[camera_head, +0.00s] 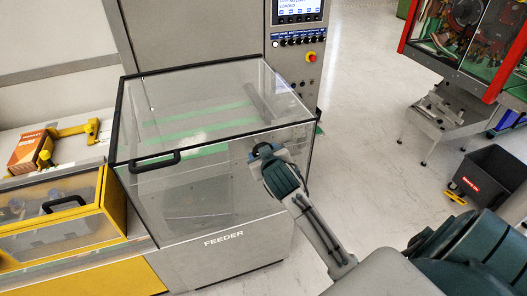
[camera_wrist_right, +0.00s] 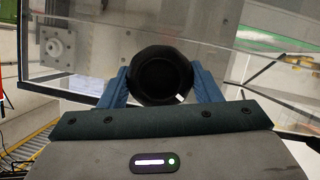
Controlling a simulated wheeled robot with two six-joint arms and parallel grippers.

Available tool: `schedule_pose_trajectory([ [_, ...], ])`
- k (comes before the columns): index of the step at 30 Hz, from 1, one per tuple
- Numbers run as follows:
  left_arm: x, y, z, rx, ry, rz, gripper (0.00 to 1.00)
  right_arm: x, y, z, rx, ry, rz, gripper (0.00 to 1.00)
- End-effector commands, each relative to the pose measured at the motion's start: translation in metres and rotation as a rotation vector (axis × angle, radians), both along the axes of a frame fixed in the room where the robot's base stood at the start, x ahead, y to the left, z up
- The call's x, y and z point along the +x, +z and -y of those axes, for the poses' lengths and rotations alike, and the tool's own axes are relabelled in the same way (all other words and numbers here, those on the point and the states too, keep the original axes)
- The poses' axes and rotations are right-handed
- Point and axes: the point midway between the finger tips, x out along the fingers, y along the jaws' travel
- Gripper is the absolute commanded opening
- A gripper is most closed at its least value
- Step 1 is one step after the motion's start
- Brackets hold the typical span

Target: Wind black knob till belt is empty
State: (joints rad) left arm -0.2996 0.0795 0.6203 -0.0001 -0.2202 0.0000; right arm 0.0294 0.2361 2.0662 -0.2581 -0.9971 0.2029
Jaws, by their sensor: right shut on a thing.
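The black knob (camera_wrist_right: 160,78) fills the middle of the right wrist view as a dark round shape. My right gripper (camera_wrist_right: 162,90) has its two blue fingers shut on the knob, one on each side. In the head view, my right gripper (camera_head: 266,157) is at the front right face of the clear-covered feeder (camera_head: 222,239), and the knob is mostly hidden by it. Green strips (camera_head: 200,126) show through the feeder's clear cover. I cannot tell whether anything lies on a belt inside. My left gripper is not in view.
A yellow-framed clear cover (camera_head: 62,208) adjoins the feeder at left. Behind it lie an orange box (camera_head: 27,152) and a yellow fixture (camera_head: 75,131). A control panel (camera_head: 297,36) stands behind the feeder. A dark bin (camera_head: 484,178) stands on the open floor at right.

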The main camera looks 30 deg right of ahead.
Motion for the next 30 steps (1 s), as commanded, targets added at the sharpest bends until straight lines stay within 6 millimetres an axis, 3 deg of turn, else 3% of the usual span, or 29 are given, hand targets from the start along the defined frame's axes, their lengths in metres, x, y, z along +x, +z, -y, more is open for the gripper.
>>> schedule_pose_trajectory([
  [13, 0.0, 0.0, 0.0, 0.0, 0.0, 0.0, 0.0, -0.001, -0.003, 0.0, 0.01, -0.001, -0.003, 0.35],
  [14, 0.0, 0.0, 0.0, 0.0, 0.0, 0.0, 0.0, -0.001, -0.003, 0.0, 0.01, -0.001, -0.003, 0.61],
  [17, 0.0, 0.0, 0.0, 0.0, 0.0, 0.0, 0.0, -0.001, -0.002, 0.0, 0.01, -0.001, -0.003, 0.79],
  [26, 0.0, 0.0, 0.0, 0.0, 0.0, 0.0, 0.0, -0.001, -0.001, 0.0, 0.008, 0.0, 0.0, 0.79],
  [30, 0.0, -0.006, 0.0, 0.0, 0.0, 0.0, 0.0, -0.011, 0.002, -0.004, 0.009, 0.0, 0.001, 0.79],
])
